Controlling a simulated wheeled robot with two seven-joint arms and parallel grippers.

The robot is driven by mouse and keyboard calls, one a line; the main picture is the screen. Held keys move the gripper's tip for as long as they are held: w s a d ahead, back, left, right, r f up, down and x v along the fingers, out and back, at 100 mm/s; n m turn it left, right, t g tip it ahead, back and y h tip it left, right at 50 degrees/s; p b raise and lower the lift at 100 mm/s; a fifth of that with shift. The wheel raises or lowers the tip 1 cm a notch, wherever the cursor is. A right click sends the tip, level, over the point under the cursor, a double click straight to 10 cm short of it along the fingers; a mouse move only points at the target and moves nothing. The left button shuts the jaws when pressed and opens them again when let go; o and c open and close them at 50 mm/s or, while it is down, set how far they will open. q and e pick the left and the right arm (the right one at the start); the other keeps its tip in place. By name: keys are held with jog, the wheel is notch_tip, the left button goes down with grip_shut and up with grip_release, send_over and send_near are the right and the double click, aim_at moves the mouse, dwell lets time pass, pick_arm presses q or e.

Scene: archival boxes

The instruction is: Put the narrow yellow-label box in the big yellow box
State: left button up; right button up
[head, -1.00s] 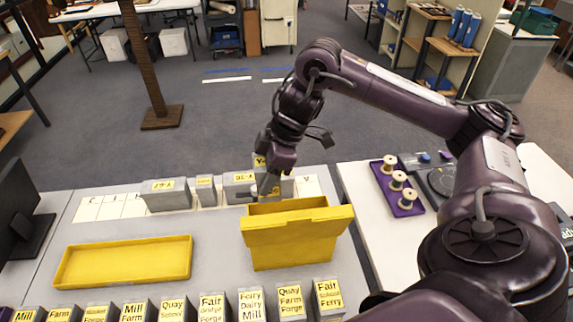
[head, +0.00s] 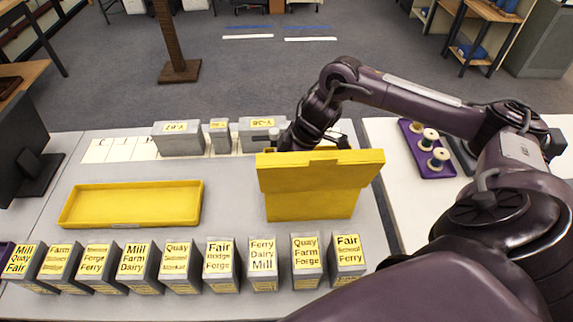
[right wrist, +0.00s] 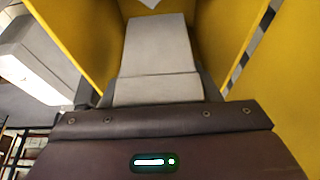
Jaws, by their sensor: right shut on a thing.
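The big yellow box (head: 310,205) stands at the right of the table, its tall front panel facing me. My right arm reaches over behind that panel, so its fingertips are hidden in the head view. In the right wrist view my right gripper (right wrist: 155,75) is shut on a grey box (right wrist: 155,45), with yellow walls (right wrist: 225,35) on both sides of it. No label shows on the held box, and I cannot tell whether it touches the yellow box's floor. A narrow grey box with a yellow label (head: 219,137) stands in the back row. My left gripper is not in view.
Wider grey boxes (head: 178,140) stand along the back. A shallow yellow tray (head: 131,222) lies at the left. Several labelled grey boxes (head: 222,265) line the front edge. A purple tray with spools (head: 437,167) lies on the right-hand table.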

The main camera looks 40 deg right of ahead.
notch_tip(320, 180, down, 8)
jog(key=shift+f, duration=0.15)
dwell(0.3)
jog(key=o, duration=1.1)
jog(key=shift+f, duration=0.1)
jog(key=shift+r, duration=0.2)
jog(key=v, duration=1.2)
jog(key=shift+s+b, duration=0.15)
jog(key=shift+b, duration=0.15)
